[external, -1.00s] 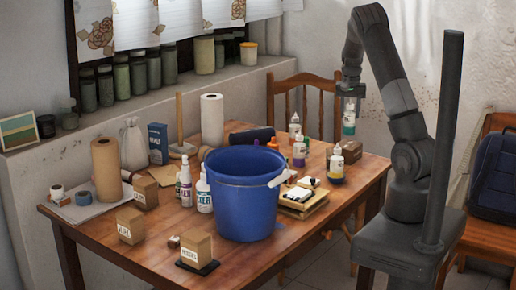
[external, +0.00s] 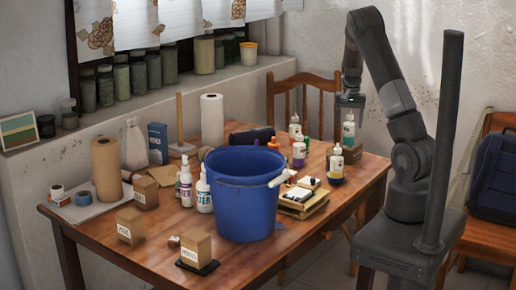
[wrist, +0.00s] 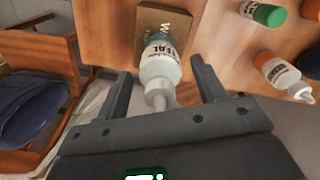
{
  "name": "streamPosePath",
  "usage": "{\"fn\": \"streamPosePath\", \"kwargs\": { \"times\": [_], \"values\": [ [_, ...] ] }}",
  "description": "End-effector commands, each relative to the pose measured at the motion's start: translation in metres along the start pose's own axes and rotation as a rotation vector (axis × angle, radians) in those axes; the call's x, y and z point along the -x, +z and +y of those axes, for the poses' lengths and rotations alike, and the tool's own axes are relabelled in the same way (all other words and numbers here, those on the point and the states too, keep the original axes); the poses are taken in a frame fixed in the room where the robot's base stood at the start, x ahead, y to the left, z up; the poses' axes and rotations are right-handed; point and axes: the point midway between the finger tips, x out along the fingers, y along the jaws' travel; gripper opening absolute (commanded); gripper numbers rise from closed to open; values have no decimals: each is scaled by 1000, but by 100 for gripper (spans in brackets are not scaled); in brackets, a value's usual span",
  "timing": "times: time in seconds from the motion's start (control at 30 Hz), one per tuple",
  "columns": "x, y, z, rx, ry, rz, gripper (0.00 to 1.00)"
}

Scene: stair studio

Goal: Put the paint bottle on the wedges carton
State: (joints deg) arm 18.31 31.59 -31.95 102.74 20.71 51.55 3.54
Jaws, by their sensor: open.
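The paint bottle (external: 348,129), white with a teal label, stands upright on the wedges carton (external: 350,149) near the table's right end. In the wrist view the bottle (wrist: 160,66) points its nozzle at the camera, and the brown carton (wrist: 150,22) lies under it with a label starting with "W". My gripper (external: 350,106) is above the carton, around the bottle's top. In the wrist view my gripper (wrist: 160,72) has its fingers spread, one on each side of the bottle with gaps. The bottle's base is partly hidden.
A blue bucket (external: 242,205) stands mid-table. Several other bottles are near the carton, including a white one (external: 337,160) to its left and a green-capped one (wrist: 263,12) in the wrist view. Small labelled cartons (external: 196,247) stand at the front left. A chair (wrist: 35,65) is beside the table.

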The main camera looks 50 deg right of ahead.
Motion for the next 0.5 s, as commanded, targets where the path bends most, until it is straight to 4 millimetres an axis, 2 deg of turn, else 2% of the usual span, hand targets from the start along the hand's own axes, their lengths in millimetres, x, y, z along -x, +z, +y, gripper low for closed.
{"fn": "streamPosePath", "kwargs": {
  "times": [0.27, 0.37, 0.5],
  "values": [
    [8, 0, 0, 1, -1, 2, 64],
    [24, 0, -1, 2, -2, 3, 64],
    [55, 0, -1, 2, -3, 4, 64]
  ]
}}
